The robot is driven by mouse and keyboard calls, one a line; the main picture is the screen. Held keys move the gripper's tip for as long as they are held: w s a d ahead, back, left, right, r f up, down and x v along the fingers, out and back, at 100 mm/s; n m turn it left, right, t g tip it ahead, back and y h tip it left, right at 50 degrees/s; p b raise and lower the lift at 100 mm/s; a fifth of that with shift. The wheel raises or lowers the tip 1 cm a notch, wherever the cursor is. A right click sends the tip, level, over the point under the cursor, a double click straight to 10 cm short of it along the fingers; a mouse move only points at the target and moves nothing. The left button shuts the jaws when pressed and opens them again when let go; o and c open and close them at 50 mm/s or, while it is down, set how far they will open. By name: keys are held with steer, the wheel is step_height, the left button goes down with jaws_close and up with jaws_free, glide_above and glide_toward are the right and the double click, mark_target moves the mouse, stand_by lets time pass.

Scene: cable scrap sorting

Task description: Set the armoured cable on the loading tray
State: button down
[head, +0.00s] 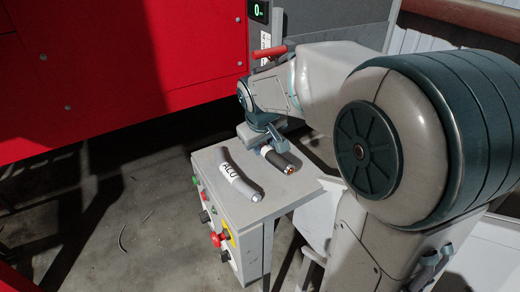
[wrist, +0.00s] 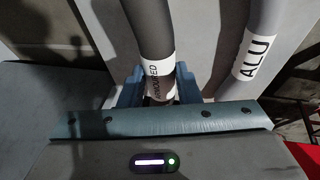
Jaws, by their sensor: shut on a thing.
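The armoured cable (head: 280,160) is a short dark piece with a white band and a coppery cut end. In the wrist view its band reads ARMOURED (wrist: 158,66), and it lies between the two blue fingers. My gripper (head: 263,139) is shut on it at the band, over the back right of the grey cabinet top. I cannot tell whether the cable touches the top. I cannot make out a loading tray with certainty in either view.
A grey cable marked ALU (head: 238,181) lies left of the armoured cable on the cabinet top (head: 283,198). The cabinet front has buttons and a red knob (head: 216,239). A red machine (head: 120,60) with a red-handled lever (head: 269,51) stands behind.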

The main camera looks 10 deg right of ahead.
mark_target(262, 149)
steer(key=shift+w+f, duration=0.1)
steer(key=shift+f, duration=1.9)
steer(key=shift+f, duration=0.2)
steer(key=c, duration=1.1)
jaws_free()
steer(key=shift+o, duration=0.2)
steer(key=shift+r, duration=0.1)
steer(key=shift+r, duration=0.25)
steer(key=v, duration=1.1)
steer(key=s+d+f+m, duration=0.1)
steer(key=s+f, duration=0.3)
steer(key=s, duration=0.4)
steer(key=s+d+f+m+g+y, duration=0.1)
steer(key=s+f+m, duration=0.2)
steer(key=s, duration=0.5)
steer(key=shift+s+f+y, duration=0.25)
steer(key=shift+f+y, duration=0.05)
steer(key=shift+f, duration=0.1)
